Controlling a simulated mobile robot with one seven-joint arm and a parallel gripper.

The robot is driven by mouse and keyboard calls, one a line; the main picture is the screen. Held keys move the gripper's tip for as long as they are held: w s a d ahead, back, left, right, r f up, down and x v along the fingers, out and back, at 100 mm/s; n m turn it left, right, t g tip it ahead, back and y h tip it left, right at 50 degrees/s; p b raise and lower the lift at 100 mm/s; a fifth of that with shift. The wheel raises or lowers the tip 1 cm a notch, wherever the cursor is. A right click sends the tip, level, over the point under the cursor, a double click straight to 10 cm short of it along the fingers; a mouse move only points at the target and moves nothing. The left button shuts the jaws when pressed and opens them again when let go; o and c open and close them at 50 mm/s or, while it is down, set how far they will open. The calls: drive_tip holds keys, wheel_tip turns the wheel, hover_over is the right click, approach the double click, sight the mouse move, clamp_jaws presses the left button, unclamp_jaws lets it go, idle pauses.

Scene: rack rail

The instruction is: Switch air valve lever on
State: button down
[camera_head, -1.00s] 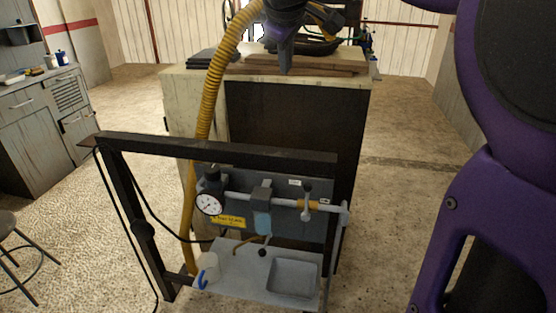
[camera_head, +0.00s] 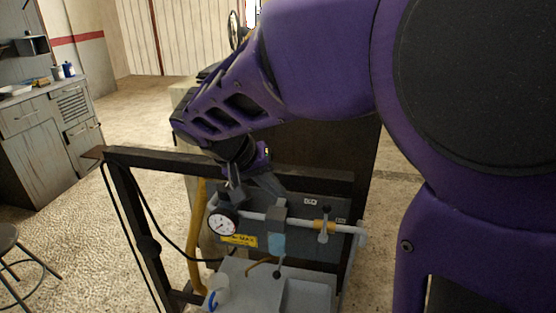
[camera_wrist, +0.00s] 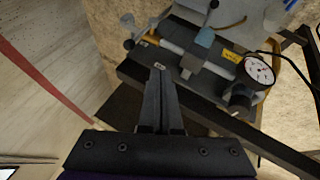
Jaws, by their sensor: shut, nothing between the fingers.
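The air valve has a brass body (camera_head: 325,226) at the right end of a pale horizontal pipe on the rack panel. In the wrist view the valve lever (camera_wrist: 131,40) shows at upper left, beside the brass body (camera_wrist: 150,39). My gripper (camera_head: 278,194) is shut and empty, above the panel and left of the lever in the head view. Its dark fingers (camera_wrist: 159,72) are together in the wrist view, apart from the lever. My arm hides part of the rack top.
A round gauge (camera_head: 222,224) and a blue-grey regulator bowl (camera_head: 277,243) hang on the pipe's left and middle. A dark frame bar (camera_head: 150,158) runs along the top. A grey tray (camera_head: 310,296) lies below; a yellow hose (camera_head: 195,250) stands left.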

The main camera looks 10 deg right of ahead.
drive_tip(key=shift+s+a+f+m, duration=0.1)
drive_tip(key=shift+s+f+m, duration=0.35)
drive_tip(key=shift+f, duration=0.2)
approach(325, 224)
drive_tip(key=w+a+f, duration=0.2)
drive_tip(key=w+f, duration=0.1)
drive_tip(key=f, duration=0.1)
drive_tip(key=d, duration=0.4)
drive_tip(key=shift+f, duration=0.1)
drive_tip(key=shift+w+d, duration=0.1)
